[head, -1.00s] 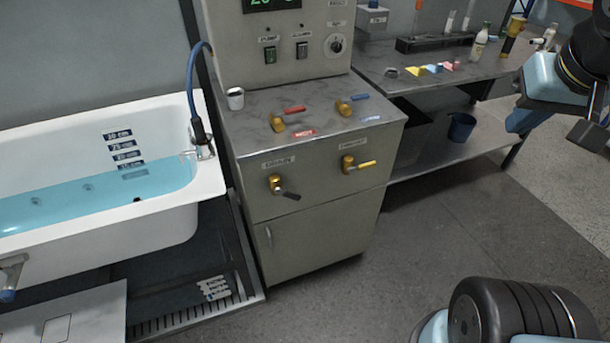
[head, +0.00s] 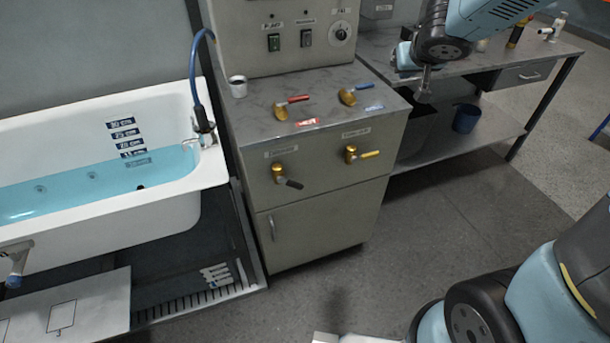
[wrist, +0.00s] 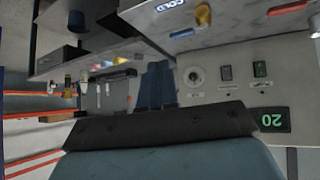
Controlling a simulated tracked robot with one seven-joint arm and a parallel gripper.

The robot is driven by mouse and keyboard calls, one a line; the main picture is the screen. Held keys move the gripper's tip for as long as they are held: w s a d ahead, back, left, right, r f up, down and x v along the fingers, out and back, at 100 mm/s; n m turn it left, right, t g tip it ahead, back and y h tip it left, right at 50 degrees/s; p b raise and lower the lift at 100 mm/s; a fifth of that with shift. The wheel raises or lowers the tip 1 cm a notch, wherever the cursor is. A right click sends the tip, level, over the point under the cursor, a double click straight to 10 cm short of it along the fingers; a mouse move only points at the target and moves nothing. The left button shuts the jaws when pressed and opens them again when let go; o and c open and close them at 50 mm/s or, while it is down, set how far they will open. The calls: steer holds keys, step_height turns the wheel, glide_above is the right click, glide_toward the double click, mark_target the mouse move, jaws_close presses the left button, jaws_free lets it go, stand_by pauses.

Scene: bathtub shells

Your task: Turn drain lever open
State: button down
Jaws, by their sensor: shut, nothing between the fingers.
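The drain lever (head: 289,183) is a dark handle on a brass valve, on the upper left of the grey cabinet's front in the head view. It points right and slightly down, under a small label. The drain lever is not in the wrist view. My gripper (head: 425,92) is up and to the right of the cabinet in the head view, well away from the lever and touching nothing that I can see. Its fingers (wrist: 156,84) are together and empty in the wrist view.
The water-filled bathtub (head: 212,168) stands left. Floor before the cabinet is clear.

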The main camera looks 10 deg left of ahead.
steer(key=a+f+n+g+y, duration=0.2)
steer(key=a+f+g+y, duration=0.1)
steer(key=a+f, duration=0.7)
steer(key=n+g, duration=0.2)
steer(key=g, duration=0.3)
glide_toward(303, 185)
steer(key=shift+w+a+f, duration=0.2)
steer(key=shift+a+f, duration=0.65)
steer(key=shift+f, duration=0.25)
steer(key=shift+w+a+f, duration=0.2)
steer(key=shift+a+f, duration=0.7)
steer(key=shift+f, duration=0.25)
